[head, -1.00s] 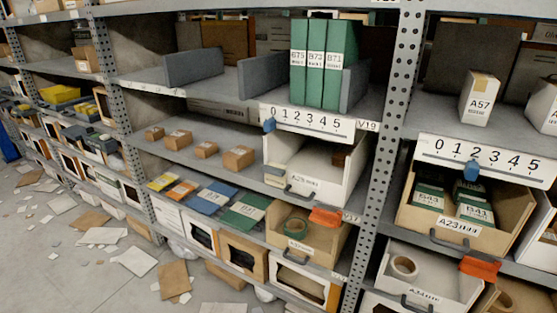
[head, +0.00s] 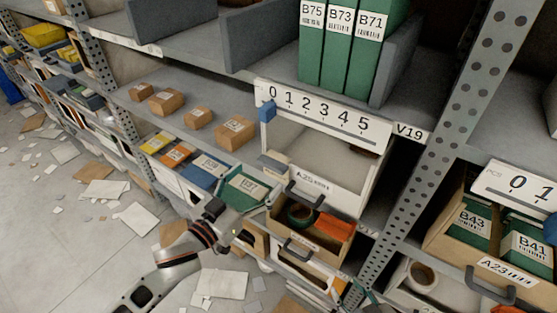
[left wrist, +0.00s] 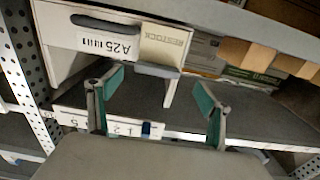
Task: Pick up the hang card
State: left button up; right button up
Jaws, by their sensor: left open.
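The hang card appears to be the beige card marked RESTOCK (left wrist: 165,45), hanging at the front of the white bin labelled A25 (left wrist: 62,25). In the head view the card (head: 273,163) shows small at the left front corner of that bin (head: 335,181). My left gripper (left wrist: 160,85) is open and empty, with its green-padded fingers apart and the card seen beyond the gap between them. In the head view my left gripper (head: 222,213) is below and left of the card. A small part of what may be my right gripper (head: 365,294) shows at the bottom; its fingers are unclear.
A numbered rail (head: 318,110) runs above the A25 bin. Small brown boxes (head: 235,130) and a green packet (head: 243,185) lie left of it. A lower bin holds a tape roll and an orange card (head: 336,227). A perforated post (head: 440,150) stands to the right.

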aim_at(269, 169)
pick_arm(q)
jog(key=shift+x, duration=0.75)
jog(key=x, duration=0.4)
jog(key=shift+d, duration=0.25)
jog(key=c, duration=1.1)
